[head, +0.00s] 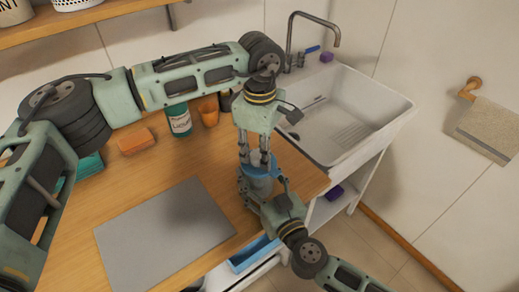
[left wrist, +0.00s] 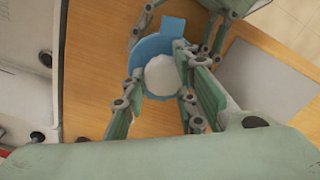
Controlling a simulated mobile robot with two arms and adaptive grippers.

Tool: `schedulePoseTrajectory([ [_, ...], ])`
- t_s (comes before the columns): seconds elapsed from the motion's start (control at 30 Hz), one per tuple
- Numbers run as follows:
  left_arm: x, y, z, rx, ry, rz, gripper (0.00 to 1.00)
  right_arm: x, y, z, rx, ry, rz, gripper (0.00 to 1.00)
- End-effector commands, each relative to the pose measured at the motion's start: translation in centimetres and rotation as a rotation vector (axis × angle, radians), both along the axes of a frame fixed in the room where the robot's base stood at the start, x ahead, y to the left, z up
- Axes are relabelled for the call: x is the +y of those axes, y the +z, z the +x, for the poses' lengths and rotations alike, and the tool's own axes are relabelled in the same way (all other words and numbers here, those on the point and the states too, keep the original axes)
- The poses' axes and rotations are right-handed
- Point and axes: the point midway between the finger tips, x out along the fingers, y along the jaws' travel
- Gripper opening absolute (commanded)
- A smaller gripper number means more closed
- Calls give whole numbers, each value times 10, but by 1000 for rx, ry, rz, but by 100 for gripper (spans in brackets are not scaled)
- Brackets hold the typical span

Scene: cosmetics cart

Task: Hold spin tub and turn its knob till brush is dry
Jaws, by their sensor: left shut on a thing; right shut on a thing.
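The spin tub (head: 262,172), with a blue top, stands on the wooden counter near its right edge. In the left wrist view its blue rim (left wrist: 139,50) surrounds a round white knob (left wrist: 162,74). My left gripper (head: 257,160) reaches down from above, with its fingers (left wrist: 160,98) on either side of the knob, shut on it. My right gripper (head: 259,190) comes in from the lower right and is shut on the tub's side. The grippers hide much of the tub. The brush is not visible.
A grey mat (head: 165,232) lies on the counter at left. An orange sponge (head: 136,141), a green bottle (head: 179,120) and an orange cup (head: 209,113) stand behind. A white sink (head: 335,115) with a faucet is at right. A blue bin (head: 252,254) sits below the front edge.

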Motion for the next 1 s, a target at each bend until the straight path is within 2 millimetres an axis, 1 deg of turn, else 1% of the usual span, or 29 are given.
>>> schedulePoseTrajectory([
  [0.03, 0, 1, 4, -13, 36, -6, 1, 4, -1, -4, 1, 12, 0, 29],
  [0.1, 0, 1, 5, -14, 88, -6, 1, 5, -1, -4, 1, 13, 0, 29],
  [1.0, 8, 1, 6, -13, 938, -7, 1, 6, -1, -5, 3, 16, 3, 29],
])
